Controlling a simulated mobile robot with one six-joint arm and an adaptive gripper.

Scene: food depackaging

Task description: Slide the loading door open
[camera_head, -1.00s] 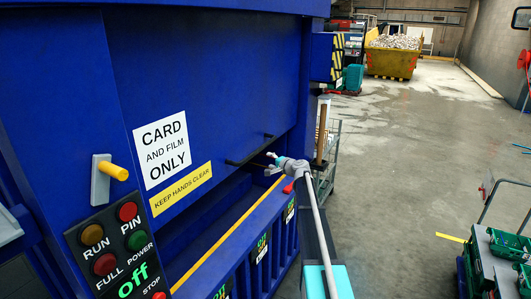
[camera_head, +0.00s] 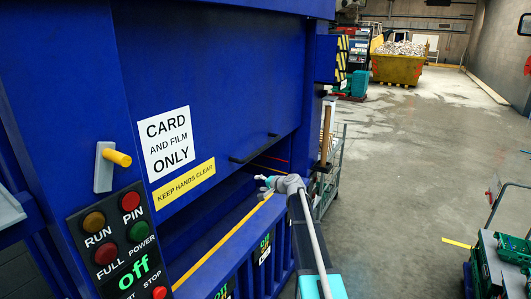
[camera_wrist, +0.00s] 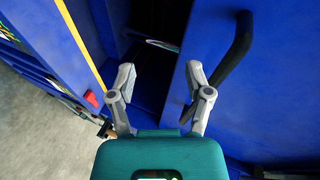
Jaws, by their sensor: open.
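The loading door (camera_head: 215,100) is the big blue panel on the front of the blue machine. A black bar handle (camera_head: 254,149) is fixed near its lower edge; it shows larger at the right in the wrist view (camera_wrist: 234,52). My gripper (camera_head: 264,180) is just below the handle in the head view, in front of a dark gap under the door. In the wrist view my gripper (camera_wrist: 161,75) is open with nothing between its fingers. The handle lies to the right of the right finger, outside the jaws. I cannot tell whether that finger touches it.
A yellow-edged ledge (camera_head: 228,238) runs below the gap. A control panel (camera_head: 120,245) reading "off" and a yellow-tipped lever (camera_head: 117,157) are at the left. A wire trolley (camera_head: 330,175) stands beyond my arm. Open floor (camera_head: 410,150) lies to the right.

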